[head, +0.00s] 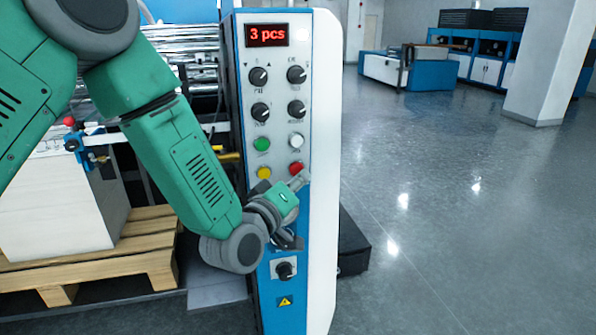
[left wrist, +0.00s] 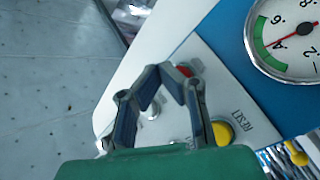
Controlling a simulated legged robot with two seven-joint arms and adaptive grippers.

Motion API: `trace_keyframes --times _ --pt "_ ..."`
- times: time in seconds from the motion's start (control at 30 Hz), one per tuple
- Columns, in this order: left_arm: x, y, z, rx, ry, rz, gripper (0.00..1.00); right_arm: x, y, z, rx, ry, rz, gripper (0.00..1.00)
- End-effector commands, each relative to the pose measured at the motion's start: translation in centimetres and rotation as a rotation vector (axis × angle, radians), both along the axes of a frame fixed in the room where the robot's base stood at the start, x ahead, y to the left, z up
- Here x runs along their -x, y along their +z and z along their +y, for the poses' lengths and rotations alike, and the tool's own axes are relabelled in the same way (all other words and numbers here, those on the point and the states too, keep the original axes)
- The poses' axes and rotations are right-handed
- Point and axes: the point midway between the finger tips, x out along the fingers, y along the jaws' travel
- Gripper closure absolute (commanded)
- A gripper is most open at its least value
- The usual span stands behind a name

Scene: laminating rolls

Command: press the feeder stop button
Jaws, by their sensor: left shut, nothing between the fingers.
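The control panel (head: 277,120) stands upright with green (head: 262,144), white (head: 296,140), yellow (head: 264,173) and red (head: 296,168) buttons. Their labels are too small to read in the head view, so I cannot tell by label which is the feeder stop. My left gripper (head: 301,179) is shut and empty, its tips just below the red button. In the left wrist view the fingertips (left wrist: 167,69) meet beside the red button (left wrist: 184,71), partly covering it. The yellow button (left wrist: 222,132), labelled RESET, sits to their lower right. I cannot tell if the tips touch the panel. My right gripper is out of view.
A red display (head: 267,35) reads "3 pcs" above several black knobs (head: 258,76). A round gauge (left wrist: 288,38) shows in the left wrist view. A wooden pallet (head: 100,262) with a white stack (head: 65,205) is at left. Open floor (head: 450,200) lies right.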

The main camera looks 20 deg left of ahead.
Motion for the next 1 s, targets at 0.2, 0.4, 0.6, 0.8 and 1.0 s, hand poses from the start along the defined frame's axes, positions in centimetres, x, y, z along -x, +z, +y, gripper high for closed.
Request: trace_keyframes --times 0.2,0.4,0.6,0.8,1.0 --pt "0.0 0.01 -0.01 0.0 0.0 0.0 1.0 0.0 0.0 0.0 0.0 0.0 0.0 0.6" --pt "-0.02 0.01 0.02 0.0 0.0 0.0 1.0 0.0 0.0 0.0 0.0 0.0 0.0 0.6" --pt "-0.45 0.14 0.36 0.0 0.0 -0.001 1.0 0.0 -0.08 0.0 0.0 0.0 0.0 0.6" --pt "-0.59 0.18 0.47 0.0 0.0 0.0 1.0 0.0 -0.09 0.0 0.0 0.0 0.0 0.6" --pt "-0.59 0.18 0.48 0.0 0.0 0.0 1.0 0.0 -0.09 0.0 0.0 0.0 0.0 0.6"
